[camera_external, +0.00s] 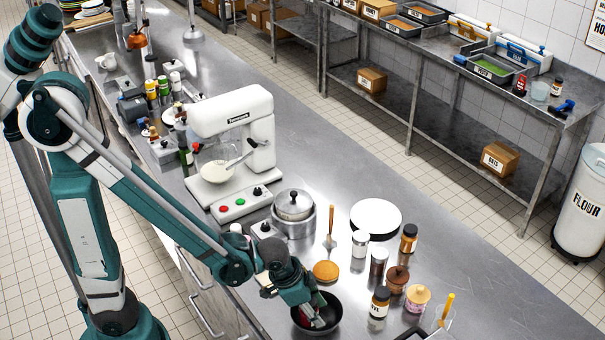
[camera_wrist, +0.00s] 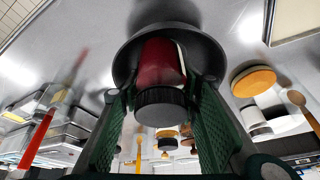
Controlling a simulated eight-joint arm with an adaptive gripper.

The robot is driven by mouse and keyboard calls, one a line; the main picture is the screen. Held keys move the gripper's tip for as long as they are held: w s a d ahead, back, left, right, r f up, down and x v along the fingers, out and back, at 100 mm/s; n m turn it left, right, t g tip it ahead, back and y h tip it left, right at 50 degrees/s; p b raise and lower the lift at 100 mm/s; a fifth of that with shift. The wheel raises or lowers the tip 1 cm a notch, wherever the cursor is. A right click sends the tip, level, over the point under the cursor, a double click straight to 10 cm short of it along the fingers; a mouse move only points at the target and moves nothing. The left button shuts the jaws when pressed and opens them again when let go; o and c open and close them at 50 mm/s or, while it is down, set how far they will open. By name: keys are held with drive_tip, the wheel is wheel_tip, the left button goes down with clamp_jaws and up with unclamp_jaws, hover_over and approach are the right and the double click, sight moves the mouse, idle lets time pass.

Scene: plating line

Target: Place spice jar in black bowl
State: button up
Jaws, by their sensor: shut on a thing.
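The spice jar (camera_wrist: 160,75) has a dark red body, part of a white label and a black lid. In the wrist view the two green fingers of my gripper (camera_wrist: 166,92) are shut on it from both sides. The jar is over or inside the black bowl (camera_wrist: 125,62), whose rim shows around it. In the external view my gripper (camera_external: 314,305) points down into the black bowl (camera_external: 336,322) at the counter's near edge, and a small reddish part of the jar shows there. I cannot tell whether the jar touches the bowl's bottom.
A steel pot (camera_external: 294,215), a white plate (camera_external: 376,216) and a stand mixer (camera_external: 235,150) are farther back.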

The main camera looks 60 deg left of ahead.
drive_tip(key=shift+f+b, duration=0.55)
drive_tip(key=shift+f, duration=0.05)
drive_tip(key=o, duration=1)
drive_tip(key=shift+r, duration=0.2)
drive_tip(key=shift+r+p, duration=0.6)
drive_tip(key=shift+p, duration=0.15)
drive_tip(key=shift+p+v, duration=1)
drive_tip(key=shift+v, duration=4.85)
drive_tip(key=shift+a, duration=0.1)
